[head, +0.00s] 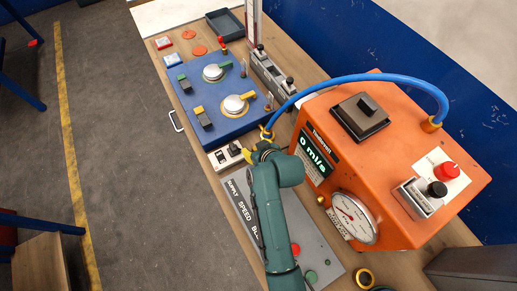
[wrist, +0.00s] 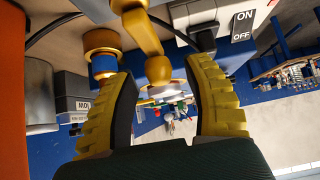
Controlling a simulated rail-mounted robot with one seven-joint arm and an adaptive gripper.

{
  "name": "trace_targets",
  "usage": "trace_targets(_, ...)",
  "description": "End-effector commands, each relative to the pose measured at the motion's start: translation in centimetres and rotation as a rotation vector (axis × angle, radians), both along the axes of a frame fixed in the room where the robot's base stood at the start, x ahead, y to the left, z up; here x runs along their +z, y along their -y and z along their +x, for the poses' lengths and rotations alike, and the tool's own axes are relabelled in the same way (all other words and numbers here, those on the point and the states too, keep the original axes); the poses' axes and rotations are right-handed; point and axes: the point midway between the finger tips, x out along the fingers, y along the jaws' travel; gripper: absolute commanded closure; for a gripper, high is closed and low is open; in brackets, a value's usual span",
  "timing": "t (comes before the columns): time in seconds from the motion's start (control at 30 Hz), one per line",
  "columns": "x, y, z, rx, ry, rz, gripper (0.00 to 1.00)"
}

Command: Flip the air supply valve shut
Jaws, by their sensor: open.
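The air supply valve shows in the wrist view as a brass-yellow fitting with a bent yellow lever (wrist: 142,32). In the head view the valve (head: 267,133) is a small yellow piece at the lower end of the blue hose, partly hidden by my gripper (head: 260,151). In the wrist view the two yellow ribbed fingers of my gripper (wrist: 162,85) stand wide apart. The valve lies between and just beyond their tips. The fingers look empty, and I cannot tell whether either touches the lever.
The orange box (head: 388,115) stands right of my gripper, with the blue hose (head: 350,78) arching to it. An ON/OFF switch (wrist: 243,25) is close by the valve. A blue panel with silver discs (head: 190,100) lies farther back. Floor on the left is open.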

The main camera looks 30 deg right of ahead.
Motion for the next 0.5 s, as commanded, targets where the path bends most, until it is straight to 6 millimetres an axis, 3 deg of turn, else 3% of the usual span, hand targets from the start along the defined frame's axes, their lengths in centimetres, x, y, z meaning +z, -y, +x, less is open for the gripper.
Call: trace_targets(0.5,7.5,0.2,-7.6,-0.001,0.000,0.000,0.49)
